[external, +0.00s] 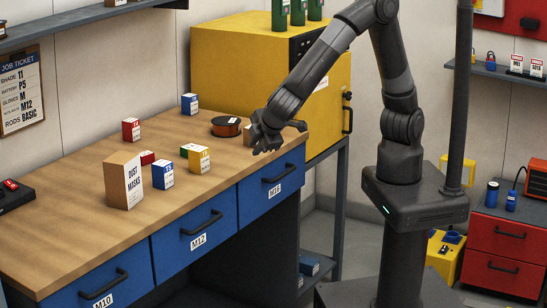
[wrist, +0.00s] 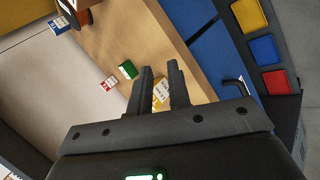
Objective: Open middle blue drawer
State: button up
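The middle blue drawer (external: 170,253), labelled M12, is in the bench front between the M10 drawer and the M15 drawer. It looks shut flush, with a dark bar handle (external: 201,222) across its face. My gripper (external: 262,150) is over the right end of the bench top, above and to the right of that drawer and apart from its handle. In the wrist view my gripper's two fingers (wrist: 161,72) are apart with nothing held; a yellow box shows beyond the gap. Blue drawer fronts (wrist: 212,55) show at the right there; I cannot tell which is M12.
On the wooden bench top (external: 75,215) stand a dust masks box (external: 124,182), several small coloured boxes and a brown spool (external: 226,126). The M15 drawer (external: 280,190) is below my gripper. A yellow cabinet (external: 230,65) stands behind. The floor before the drawers is mostly out of frame.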

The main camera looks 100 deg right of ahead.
jog(key=w+a+f+n+t+h, duration=0.25)
jog(key=w+a+f, duration=0.25)
jog(key=a+f, duration=0.25)
jog(key=n+t, duration=0.3)
jog(key=t, duration=0.3)
send_near(211, 223)
jog(key=shift+h, duration=0.25)
jog(key=x, duration=1)
jog(key=shift+w+f, duration=0.2)
jog(key=shift+w, duration=0.15)
grip_shut()
